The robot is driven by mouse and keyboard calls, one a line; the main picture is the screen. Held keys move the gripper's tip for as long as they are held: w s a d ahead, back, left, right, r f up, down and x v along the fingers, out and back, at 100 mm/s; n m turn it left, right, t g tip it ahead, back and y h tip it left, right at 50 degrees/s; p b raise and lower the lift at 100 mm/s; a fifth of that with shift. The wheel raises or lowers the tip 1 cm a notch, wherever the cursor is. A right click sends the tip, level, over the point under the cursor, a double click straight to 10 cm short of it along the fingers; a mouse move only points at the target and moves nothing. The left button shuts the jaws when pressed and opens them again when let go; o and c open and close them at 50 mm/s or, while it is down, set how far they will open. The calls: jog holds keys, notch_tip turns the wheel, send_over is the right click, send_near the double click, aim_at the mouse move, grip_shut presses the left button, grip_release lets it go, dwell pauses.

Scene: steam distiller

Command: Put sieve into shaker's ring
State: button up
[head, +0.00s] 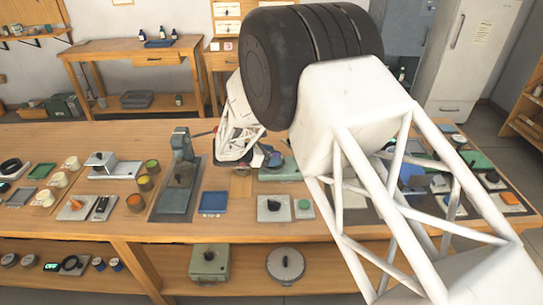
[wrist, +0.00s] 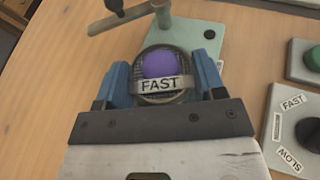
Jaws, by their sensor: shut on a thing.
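In the wrist view, my gripper (wrist: 164,70) has its blue fingers closed on the sides of a round, dark mesh sieve (wrist: 165,98) with a "FAST" label across its front. Something purple (wrist: 160,64) shows within its outline; I cannot tell whether it is inside or behind. Just beyond is a pale green base plate (wrist: 205,38) with an upright post, seemingly the shaker. In the head view, this base (head: 279,174) stands near the table's middle, with my gripper (head: 268,156) over it. The shaker's ring is not clearly visible, and I cannot tell whether the sieve touches it.
A plate with a black knob (head: 272,207) and one with a green button (head: 303,205) lie in front of the base. A blue tray (head: 213,202) and a tall grey-green press (head: 181,170) are to the left. My arm hides much of the right side.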

jog(key=shift+f, duration=0.6)
jog(key=o, duration=1)
jog(key=shift+c, duration=0.2)
jog(key=shift+r, duration=0.2)
jog(key=shift+r, duration=0.45)
jog(key=v, duration=1.2)
jog(key=shift+d+r, duration=0.1)
